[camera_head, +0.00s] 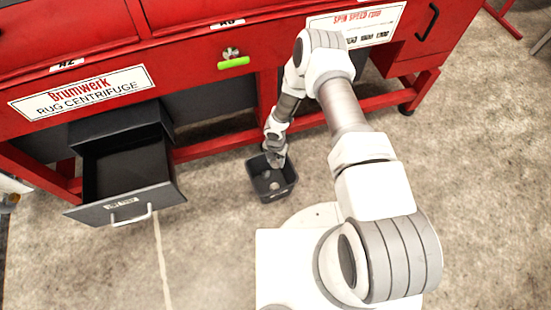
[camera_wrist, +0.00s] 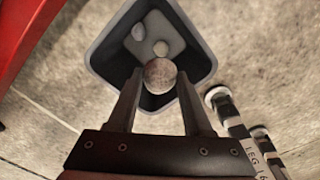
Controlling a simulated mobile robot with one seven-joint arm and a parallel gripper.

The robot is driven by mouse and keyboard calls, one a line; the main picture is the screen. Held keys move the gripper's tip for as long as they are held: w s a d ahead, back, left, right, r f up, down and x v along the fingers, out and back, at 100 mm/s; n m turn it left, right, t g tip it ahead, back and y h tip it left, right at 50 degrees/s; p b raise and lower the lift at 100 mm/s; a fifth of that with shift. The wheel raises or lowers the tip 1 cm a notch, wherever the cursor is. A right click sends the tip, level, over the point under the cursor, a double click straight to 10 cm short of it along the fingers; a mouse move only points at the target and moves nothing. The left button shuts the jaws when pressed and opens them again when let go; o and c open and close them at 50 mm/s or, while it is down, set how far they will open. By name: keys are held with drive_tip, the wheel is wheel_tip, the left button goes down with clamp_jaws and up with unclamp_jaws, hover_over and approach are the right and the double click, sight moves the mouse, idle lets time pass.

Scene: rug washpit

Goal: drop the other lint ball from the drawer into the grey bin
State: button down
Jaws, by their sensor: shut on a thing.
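My gripper (camera_wrist: 159,84) is shut on a brownish-grey lint ball (camera_wrist: 159,72), held between its fingertips. The grey bin (camera_wrist: 203,56) lies beneath it in the wrist view, with the ball over its near part. In the head view my gripper (camera_head: 275,160) points down over the back of the bin (camera_head: 274,196), which stands on the floor. The dark drawer (camera_head: 152,201) is pulled open at the left, and its visible floor looks empty.
The red rug centrifuge frame (camera_head: 190,60) runs along the back, with its legs and lower rails behind the bin. A green-handled knob (camera_head: 233,62) sits on its front. The concrete floor (camera_head: 215,240) between drawer and bin is clear.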

drive_tip(key=shift+c, duration=1.2)
unclamp_jaws()
wheel_tip(320, 180, up, 18)
drive_tip(key=p, duration=0.6)
drive_tip(key=shift+f+p, duration=0.25)
drive_tip(key=shift+p, duration=0.1)
